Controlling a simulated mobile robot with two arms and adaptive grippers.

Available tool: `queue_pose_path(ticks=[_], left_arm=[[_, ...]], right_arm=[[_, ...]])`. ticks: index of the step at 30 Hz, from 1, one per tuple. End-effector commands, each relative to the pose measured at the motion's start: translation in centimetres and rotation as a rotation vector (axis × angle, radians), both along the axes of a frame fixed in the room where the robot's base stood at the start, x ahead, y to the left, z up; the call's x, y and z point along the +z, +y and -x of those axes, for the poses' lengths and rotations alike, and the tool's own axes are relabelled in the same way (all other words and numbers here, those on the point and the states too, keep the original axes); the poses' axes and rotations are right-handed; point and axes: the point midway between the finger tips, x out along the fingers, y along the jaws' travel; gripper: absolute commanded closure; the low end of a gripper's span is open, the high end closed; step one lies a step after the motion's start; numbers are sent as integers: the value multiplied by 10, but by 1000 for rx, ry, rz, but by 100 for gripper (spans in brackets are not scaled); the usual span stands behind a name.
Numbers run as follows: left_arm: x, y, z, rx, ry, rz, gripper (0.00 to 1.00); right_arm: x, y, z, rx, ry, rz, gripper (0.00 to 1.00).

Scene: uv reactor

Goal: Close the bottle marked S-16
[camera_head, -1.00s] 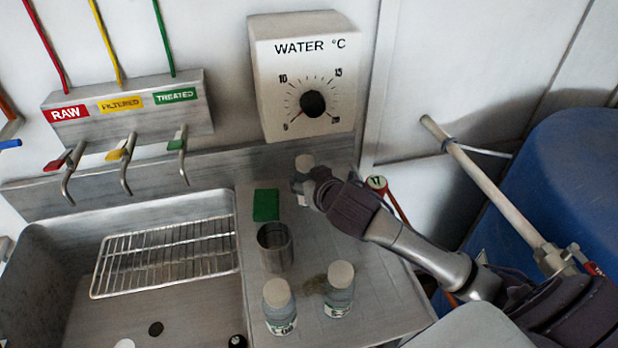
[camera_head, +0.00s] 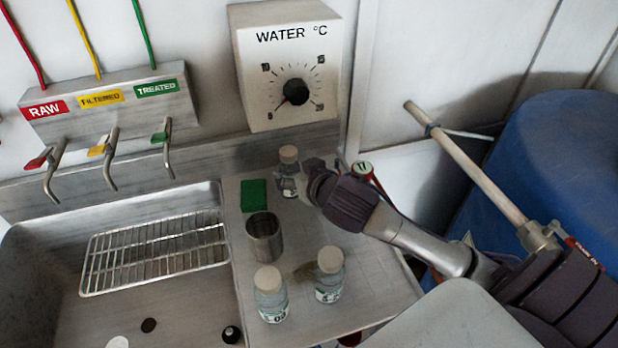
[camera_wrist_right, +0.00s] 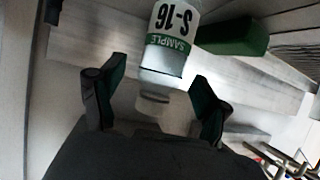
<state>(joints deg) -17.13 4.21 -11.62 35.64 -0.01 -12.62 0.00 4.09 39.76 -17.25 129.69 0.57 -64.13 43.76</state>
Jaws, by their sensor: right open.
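The bottle marked S-16 (camera_wrist_right: 168,55) shows in the right wrist view, its label reading upside down, with a pale top (camera_wrist_right: 153,103) toward my gripper. In the head view the small clear bottle (camera_head: 288,186) beside my right gripper stands upright at the back of the steel counter, with a beige cap (camera_head: 288,154) on top. Whether the cap is tight cannot be told. My right gripper (camera_wrist_right: 158,82) is open, its two dark green-padded fingers apart on either side of the bottle's top end, with visible gaps. My left gripper is out of view.
Two capped bottles stand at the counter front, a left one (camera_head: 271,298) and a right one (camera_head: 330,280). A steel cup (camera_head: 264,238) and a green block (camera_head: 254,194) are left of my arm. A sink with a wire rack (camera_head: 155,254) lies further left.

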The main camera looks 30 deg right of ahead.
Motion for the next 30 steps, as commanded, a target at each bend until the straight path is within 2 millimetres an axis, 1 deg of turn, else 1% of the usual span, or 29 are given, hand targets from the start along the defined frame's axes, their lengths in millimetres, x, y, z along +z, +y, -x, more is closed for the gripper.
queue_pose_path(ticks=[1, 3, 7, 9, 12, 18, 30], left_arm=[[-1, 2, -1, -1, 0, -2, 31], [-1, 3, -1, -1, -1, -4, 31], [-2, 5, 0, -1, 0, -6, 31], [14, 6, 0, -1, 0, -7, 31], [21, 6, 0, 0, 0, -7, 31], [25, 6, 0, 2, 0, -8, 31], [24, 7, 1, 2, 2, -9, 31]], right_arm=[[5, 1, 12, 2, 0, -1, 24], [12, 2, 27, 3, 1, 0, 24], [24, 3, 52, 2, 0, -1, 24], [33, 4, 60, 1, 5, -1, 24], [36, 4, 69, 0, 4, -1, 24], [38, 4, 76, 0, 0, -1, 24], [37, 4, 76, 0, 0, -1, 24]])
